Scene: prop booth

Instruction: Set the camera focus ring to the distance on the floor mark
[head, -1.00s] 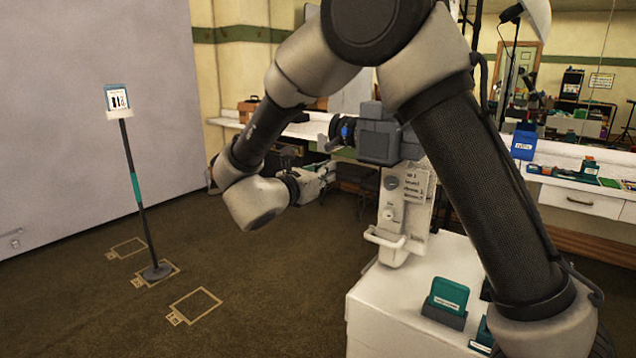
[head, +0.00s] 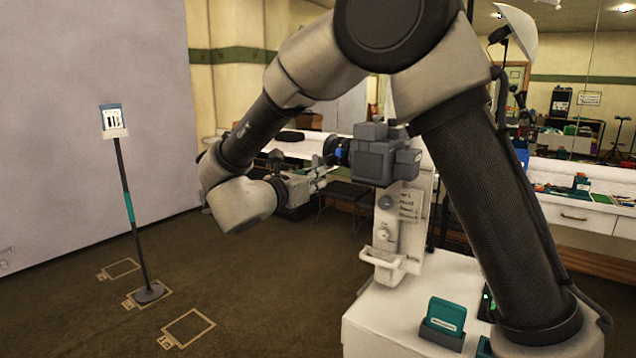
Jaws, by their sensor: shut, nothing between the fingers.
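The grey camera (head: 384,160) is mounted at the top of a white stand. Its dark lens with a blue ring (head: 331,148) points left. My gripper (head: 318,180) is shut and empty, just below and left of the lens, apart from it as far as I can tell. The focus ring's scale is too small to read. A target stand with a small chart (head: 113,120) stands upright on the left. Its round base (head: 150,293) is on the middle of three tape floor marks.
A white cabinet top (head: 395,318) in front holds a teal item in a grey holder (head: 442,322). A long counter (head: 580,207) runs behind on the right. A large grey panel (head: 95,60) fills the left.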

